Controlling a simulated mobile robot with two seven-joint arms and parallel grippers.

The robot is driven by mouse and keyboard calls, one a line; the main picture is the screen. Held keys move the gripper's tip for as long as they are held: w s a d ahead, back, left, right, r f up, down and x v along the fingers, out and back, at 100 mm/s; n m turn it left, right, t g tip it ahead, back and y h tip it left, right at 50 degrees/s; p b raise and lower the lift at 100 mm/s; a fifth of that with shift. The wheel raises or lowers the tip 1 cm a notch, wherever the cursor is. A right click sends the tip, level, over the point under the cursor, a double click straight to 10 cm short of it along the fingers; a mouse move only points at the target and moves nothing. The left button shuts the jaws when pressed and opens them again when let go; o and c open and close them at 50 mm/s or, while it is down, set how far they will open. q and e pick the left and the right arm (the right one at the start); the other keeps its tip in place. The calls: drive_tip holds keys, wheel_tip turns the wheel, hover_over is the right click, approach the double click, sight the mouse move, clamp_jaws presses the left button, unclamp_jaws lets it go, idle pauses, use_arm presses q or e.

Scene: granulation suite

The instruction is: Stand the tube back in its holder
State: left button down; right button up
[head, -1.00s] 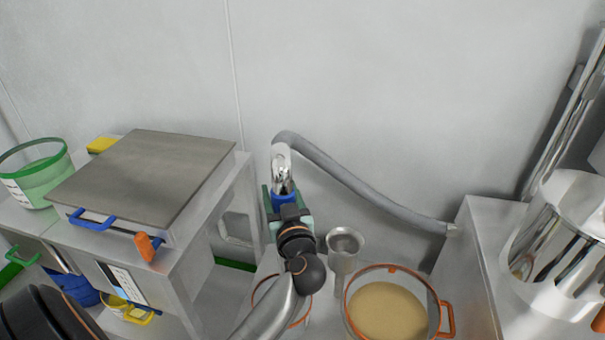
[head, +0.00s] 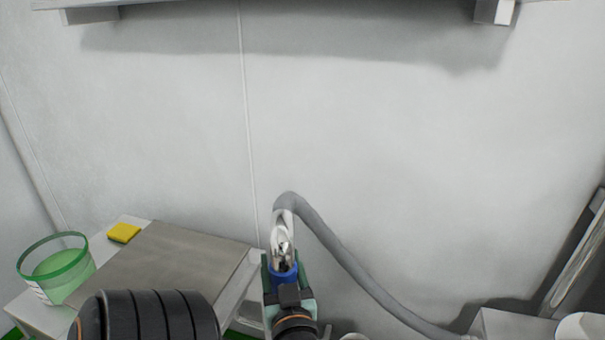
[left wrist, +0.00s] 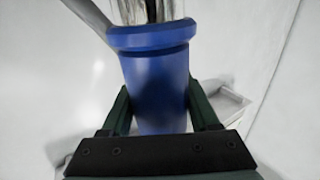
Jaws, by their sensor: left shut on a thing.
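The tube is a shiny metal piece (head: 283,228) with a blue grip (head: 284,279) and a grey flexible hose (head: 350,265) running from its top down to the right. My left gripper (head: 281,270) is shut on the blue grip and holds the tube upright in front of the wall. In the left wrist view the blue grip (left wrist: 157,90) sits between the dark green fingers, metal above it. No holder shows clearly; only a sliver of a metal rim (head: 353,336) shows at the bottom edge. My right gripper is not in view.
A metal-topped bench (head: 165,268) stands at the left with a green-rimmed tub (head: 57,270) and a yellow block (head: 124,232). A steel surface (head: 505,325) is at the lower right. A shelf edge (head: 300,8) runs along the top. The wall between is bare.

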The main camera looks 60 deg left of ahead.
use_arm(q)
drive_tip(key=w+d+m+t+h, duration=0.2)
drive_tip(key=w+t, duration=0.1)
drive_tip(key=w, duration=0.7)
drive_tip(key=w+d+m+t+h, duration=0.1)
drive_tip(key=w+d+m+t, duration=0.1)
drive_tip(key=w, duration=0.8)
wheel_tip(320, 180, down, 11)
drive_tip(key=b, duration=0.7)
drive_tip(key=shift+w+f, duration=0.15)
drive_tip(key=shift+f, duration=0.05)
idle(0.4)
drive_tip(key=shift+c, duration=1.9)
unclamp_jaws()
drive_tip(key=o, duration=0.3)
drive_tip(key=shift+f, duration=0.1)
